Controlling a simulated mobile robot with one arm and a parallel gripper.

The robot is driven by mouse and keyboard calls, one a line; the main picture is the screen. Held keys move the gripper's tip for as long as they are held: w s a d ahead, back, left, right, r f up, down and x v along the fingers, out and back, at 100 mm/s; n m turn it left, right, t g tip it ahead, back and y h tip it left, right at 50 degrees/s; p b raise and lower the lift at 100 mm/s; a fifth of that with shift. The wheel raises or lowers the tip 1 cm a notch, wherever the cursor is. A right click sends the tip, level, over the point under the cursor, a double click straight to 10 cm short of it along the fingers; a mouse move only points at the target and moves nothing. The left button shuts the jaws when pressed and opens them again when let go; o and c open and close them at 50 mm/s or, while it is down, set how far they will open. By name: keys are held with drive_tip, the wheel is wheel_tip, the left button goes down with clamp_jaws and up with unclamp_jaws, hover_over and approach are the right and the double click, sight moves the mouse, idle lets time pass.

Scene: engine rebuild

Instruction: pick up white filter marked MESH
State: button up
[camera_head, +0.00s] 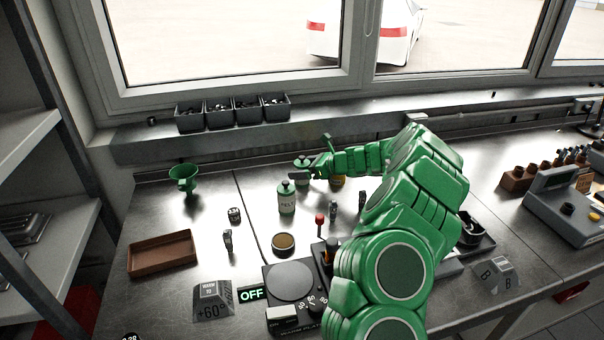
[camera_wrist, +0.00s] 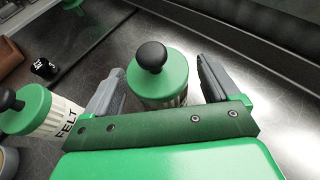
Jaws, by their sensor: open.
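No MESH marking can be read in either view. A canister (camera_wrist: 158,78) with a green lid, a black knob and a pale body stands between my gripper's fingers in the wrist view; its label is hidden. In the head view it shows partly behind my gripper (camera_head: 304,171), at the back of the bench. My gripper (camera_wrist: 161,68) is open, one finger on each side of the canister; contact cannot be told. A similar white canister marked FELT (camera_head: 286,200) stands nearer the front, and it also shows at the left of the wrist view (camera_wrist: 38,112).
A green funnel-like cup (camera_head: 184,178), a black die-like block (camera_head: 235,214) and a brown tray (camera_head: 161,254) lie to the left. A round tin (camera_head: 283,243) and a black device (camera_head: 292,285) stand in front. Dark bins (camera_head: 219,112) line the back ledge.

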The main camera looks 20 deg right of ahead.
drive_tip(key=shift+w+a, duration=0.1)
drive_tip(key=shift+c, duration=0.2)
drive_tip(key=c, duration=1.1)
